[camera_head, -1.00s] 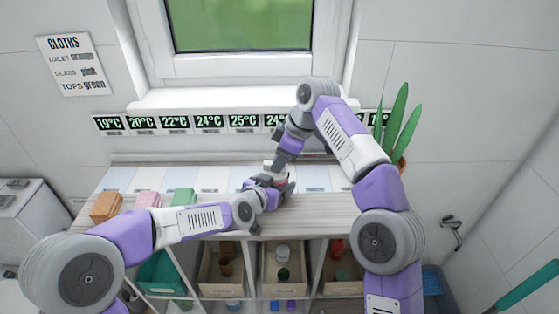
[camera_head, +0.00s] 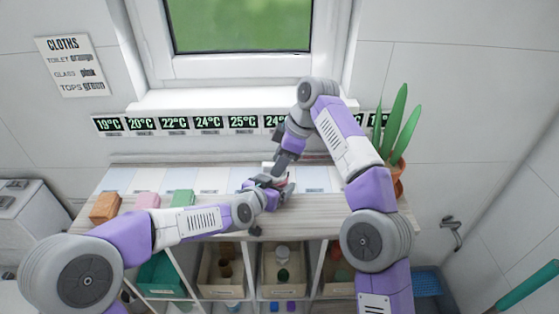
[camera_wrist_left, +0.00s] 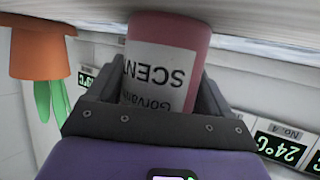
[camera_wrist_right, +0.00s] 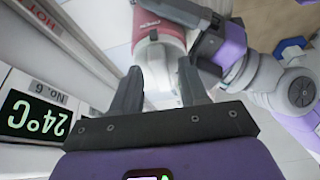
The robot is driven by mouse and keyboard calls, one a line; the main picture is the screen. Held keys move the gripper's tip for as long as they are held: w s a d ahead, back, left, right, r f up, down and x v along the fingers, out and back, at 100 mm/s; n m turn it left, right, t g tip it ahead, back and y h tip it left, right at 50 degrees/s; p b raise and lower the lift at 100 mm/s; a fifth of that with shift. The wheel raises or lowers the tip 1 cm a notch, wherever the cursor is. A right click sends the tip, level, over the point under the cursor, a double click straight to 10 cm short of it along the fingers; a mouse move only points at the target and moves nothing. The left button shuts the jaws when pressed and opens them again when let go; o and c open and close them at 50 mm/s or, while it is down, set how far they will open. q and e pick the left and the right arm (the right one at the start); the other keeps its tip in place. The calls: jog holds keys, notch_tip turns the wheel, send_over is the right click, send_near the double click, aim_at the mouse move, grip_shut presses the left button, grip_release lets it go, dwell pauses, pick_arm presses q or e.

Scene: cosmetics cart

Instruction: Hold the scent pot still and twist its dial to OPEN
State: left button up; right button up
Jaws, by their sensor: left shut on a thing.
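The scent pot (camera_wrist_left: 165,60) is a pink cylinder with a white label reading SCENT, seen upside down in the left wrist view. My left gripper (camera_head: 282,186) is shut around its body, a finger on each side. In the right wrist view the pot (camera_wrist_right: 157,24) shows its pink body and a pale end that faces my right gripper (camera_wrist_right: 160,84). The right fingers are apart, on either side of that pale end; whether they touch it I cannot tell. In the head view the grippers mostly hide the pot, and the dial's marking is not readable.
A row of temperature displays (camera_head: 208,122) runs along the wall behind the cart top (camera_head: 315,205). Orange, pink and green cloths (camera_head: 105,207) lie at the left. A potted plant (camera_head: 398,180) stands at the right. Bins (camera_head: 222,292) fill the shelves below.

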jog(key=shift+r, duration=0.15)
jog(key=shift+d+r, duration=0.15)
jog(key=shift+r, duration=0.2)
jog(key=s+d, duration=0.1)
jog(key=d, duration=1.1)
jog(key=shift+s, duration=0.15)
pick_arm(q)
jog(key=o, duration=1.2)
